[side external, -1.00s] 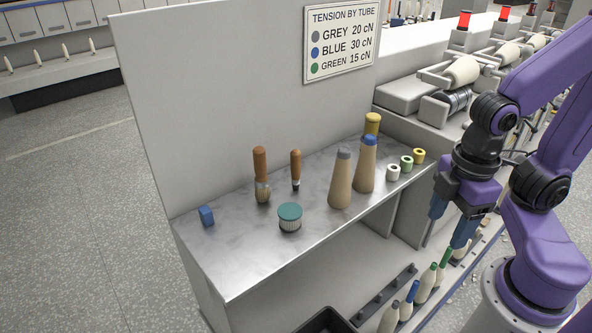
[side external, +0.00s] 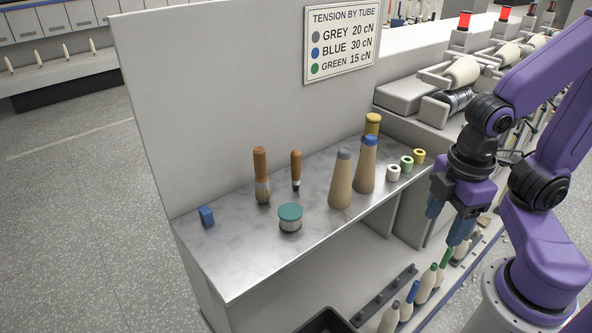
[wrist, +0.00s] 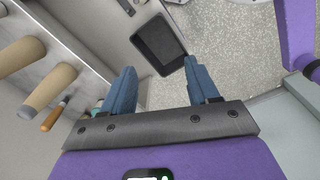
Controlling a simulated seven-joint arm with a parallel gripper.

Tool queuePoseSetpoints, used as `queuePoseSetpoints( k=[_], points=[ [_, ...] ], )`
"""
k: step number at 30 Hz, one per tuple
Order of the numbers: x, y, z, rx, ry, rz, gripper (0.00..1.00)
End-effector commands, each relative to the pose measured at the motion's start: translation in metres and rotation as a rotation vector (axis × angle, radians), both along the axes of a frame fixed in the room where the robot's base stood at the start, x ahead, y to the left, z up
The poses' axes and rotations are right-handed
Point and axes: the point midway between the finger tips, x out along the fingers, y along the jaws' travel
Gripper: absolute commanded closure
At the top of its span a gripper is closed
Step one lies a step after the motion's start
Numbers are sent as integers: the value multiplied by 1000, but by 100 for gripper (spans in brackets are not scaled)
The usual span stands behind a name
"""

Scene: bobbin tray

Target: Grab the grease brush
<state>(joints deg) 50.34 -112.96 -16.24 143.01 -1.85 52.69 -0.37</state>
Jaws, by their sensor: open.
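Two brushes stand upright on the grey shelf top (side external: 255,252). The larger brush (side external: 261,176) has a brown handle and pale bristles; the smaller brush (side external: 296,171) has an orange-brown handle and a short dark end. I cannot tell for certain which is the grease brush. My gripper (side external: 446,224) is open and empty, with blue fingers pointing down, off the right end of the shelf and well apart from both brushes. Its fingers also show in the wrist view (wrist: 159,72).
A teal-lidded round item (side external: 290,218) stands in front of the brushes, with a blue block (side external: 206,216) to the left. Tall cones (side external: 341,180) and small spools (side external: 406,164) stand between brushes and gripper. A panel (side external: 215,100) rises behind. A dark tray (wrist: 158,44) lies below.

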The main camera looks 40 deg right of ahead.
Motion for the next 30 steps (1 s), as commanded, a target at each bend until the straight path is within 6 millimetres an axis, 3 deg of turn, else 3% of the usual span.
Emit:
queuePoseSetpoints(
  k=[5, 11, 17, 21, 25, 30],
  points=[
    [49, -5, -13, -204, -82, 148, 40],
    [130, -6, -24, -535, -182, 417, 40],
    [207, 11, -31, -847, -245, 719, 40],
    [253, 32, -41, -1036, -271, 936, 40],
    [282, 52, -50, -1157, -289, 1098, 40],
    [300, 67, -59, -1233, -302, 1213, 40]
  ],
)
